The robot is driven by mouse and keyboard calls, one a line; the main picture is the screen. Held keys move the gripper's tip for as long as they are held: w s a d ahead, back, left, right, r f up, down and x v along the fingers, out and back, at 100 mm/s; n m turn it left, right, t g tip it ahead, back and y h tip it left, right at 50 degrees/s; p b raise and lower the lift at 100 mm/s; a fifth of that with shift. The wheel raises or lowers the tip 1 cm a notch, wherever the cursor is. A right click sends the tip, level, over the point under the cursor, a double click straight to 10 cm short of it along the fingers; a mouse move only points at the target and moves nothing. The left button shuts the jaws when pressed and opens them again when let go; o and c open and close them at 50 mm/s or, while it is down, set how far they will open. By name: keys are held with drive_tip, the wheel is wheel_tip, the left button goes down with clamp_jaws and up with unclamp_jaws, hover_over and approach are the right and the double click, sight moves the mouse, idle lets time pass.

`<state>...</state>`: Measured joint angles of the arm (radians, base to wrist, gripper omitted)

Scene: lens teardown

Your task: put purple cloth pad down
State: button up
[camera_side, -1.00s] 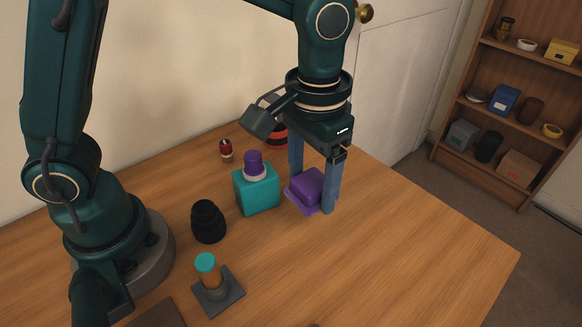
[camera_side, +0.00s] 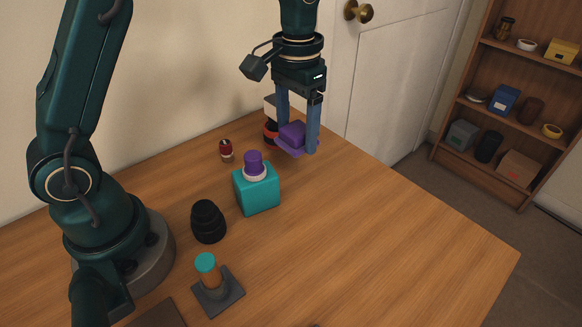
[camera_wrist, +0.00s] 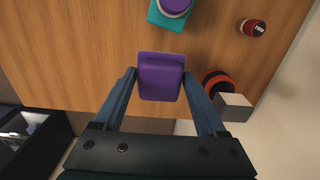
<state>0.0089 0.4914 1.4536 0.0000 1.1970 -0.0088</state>
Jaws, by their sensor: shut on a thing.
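The purple cloth pad (camera_side: 294,136) is between the two blue fingers of my gripper (camera_side: 298,143), which is shut on it. It has a block-like top and a thin flat base. In the side view it appears near the table's far edge; how high it is above the table is hard to tell. In the wrist view the pad (camera_wrist: 161,76) sits between the fingertips of my gripper (camera_wrist: 160,82), with wood tabletop around its upper part.
A teal block (camera_side: 257,191) with a purple-topped piece (camera_side: 253,163) stands nearby. A red and black ring-like object (camera_side: 270,133) and a white box (camera_side: 271,104) are just behind the pad. A small red item (camera_side: 226,150) and black stacked part (camera_side: 208,222) stand left. The right tabletop is clear.

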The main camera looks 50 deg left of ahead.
hover_over(334, 208)
wheel_tip(334, 208, down, 6)
drive_tip(key=shift+r, duration=0.25)
drive_tip(key=shift+f, duration=2.05)
drive_tip(key=shift+f, duration=0.1)
drive_tip(key=o, duration=1.3)
wheel_tip(334, 208, up, 16)
drive_tip(key=s+a+t, duration=0.1)
drive_tip(key=s+a, duration=0.1)
drive_tip(key=a, duration=0.1)
drive_tip(key=s+a+t, duration=0.1)
drive_tip(key=s+a, duration=0.1)
drive_tip(key=s, duration=0.3)
drive_tip(key=s+a+t, duration=0.2)
drive_tip(key=s, duration=0.3)
drive_tip(key=s+a+t, duration=0.1)
drive_tip(key=s+a, duration=0.1)
drive_tip(key=s, duration=0.3)
drive_tip(key=shift+a+f+t, duration=0.25)
drive_tip(key=shift+f+t, duration=0.05)
